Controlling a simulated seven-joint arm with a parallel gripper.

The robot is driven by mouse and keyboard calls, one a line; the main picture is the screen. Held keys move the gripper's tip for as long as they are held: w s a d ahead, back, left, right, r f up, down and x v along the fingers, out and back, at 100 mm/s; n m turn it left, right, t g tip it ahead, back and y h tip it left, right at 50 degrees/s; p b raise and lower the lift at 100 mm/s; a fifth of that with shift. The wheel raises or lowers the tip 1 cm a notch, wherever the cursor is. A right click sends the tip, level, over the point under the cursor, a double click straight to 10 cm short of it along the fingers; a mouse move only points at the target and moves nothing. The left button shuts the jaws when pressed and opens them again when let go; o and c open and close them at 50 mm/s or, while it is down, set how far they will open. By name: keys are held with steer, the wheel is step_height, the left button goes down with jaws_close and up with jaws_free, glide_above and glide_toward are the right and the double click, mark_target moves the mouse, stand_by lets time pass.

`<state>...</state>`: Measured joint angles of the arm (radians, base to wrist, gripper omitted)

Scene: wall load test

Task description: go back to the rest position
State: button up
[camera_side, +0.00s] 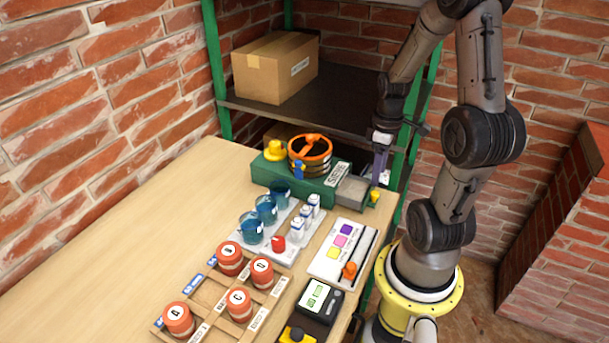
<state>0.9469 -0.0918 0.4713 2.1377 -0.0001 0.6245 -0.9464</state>
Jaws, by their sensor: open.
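My gripper (379,172) points down at the right end of the green machine (303,176), over or just beside its grey tray (352,190). Its fingers are small in this view, and I see nothing held between them. The green machine has an orange-rimmed round drum (310,156) and a yellow knob (275,149) on top. I cannot tell whether my fingers touch the machine. My arm rises from the yellow base at the right and bends over towards the table (130,230).
Blue beakers (251,228) and white bottles (298,228) stand on a white rack. Several orange lidded jars (229,258) stand on a wooden tray (213,289). A colour-patch board (331,262) and a black scale (318,299) lie near the right edge. A cardboard box (275,68) sits on the shelf (340,103). The table's left is clear.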

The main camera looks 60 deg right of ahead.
steer(key=shift+w+a, duration=0.1)
steer(key=shift+w, duration=0.1)
steer(key=w+a+r+n+t+h, duration=0.25)
steer(key=w+a+r+n, duration=0.25)
steer(key=w+a+r, duration=0.45)
steer(key=s+a+r+m+t+y, duration=0.1)
steer(key=s+a+r+m, duration=0.1)
steer(key=a, duration=0.4)
steer(key=s+a+r+m+t+y, duration=0.1)
steer(key=s+a+r+m+t, duration=0.1)
steer(key=s+a+r, duration=0.3)
steer(key=shift+s+a+m, duration=0.5)
steer(key=shift+s+a, duration=0.15)
steer(key=shift+s, duration=0.5)
steer(key=shift+r+y, duration=0.1)
steer(key=shift+y, duration=0.15)
